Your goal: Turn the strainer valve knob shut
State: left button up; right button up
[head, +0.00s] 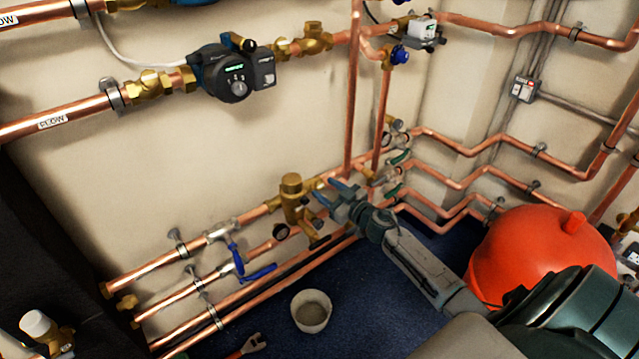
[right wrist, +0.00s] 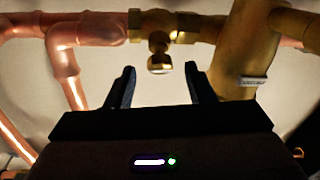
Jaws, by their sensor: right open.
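The valve knob (right wrist: 159,63) is a small brass knob hanging below a brass valve body (right wrist: 157,27) on the copper line in the right wrist view. A larger slanted brass body (right wrist: 243,55), which looks like the strainer, stands just right of it. My right gripper (right wrist: 159,75) is open and empty. Its two dark fingers point up at the knob, one either side in the picture; I cannot tell whether the tips reach it. In the head view the right gripper (head: 326,193) is at the lower pipes, right of a brass fitting (head: 293,198). The knob is not clear there. My left gripper is not in view.
Copper pipes run along the wall around the right gripper. Blue lever handles (head: 258,273) lie to the left, a red tank (head: 541,262) to the right. A white bucket (head: 311,312) stands on the blue floor. A pump (head: 235,74) is above.

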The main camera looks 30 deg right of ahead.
aim_at(321, 187)
jog(key=shift+w+a, duration=0.25)
jog(key=shift+w, duration=0.95)
jog(key=shift+w+a, duration=0.1)
jog(key=shift+w, duration=0.4)
jog(key=c, duration=1)
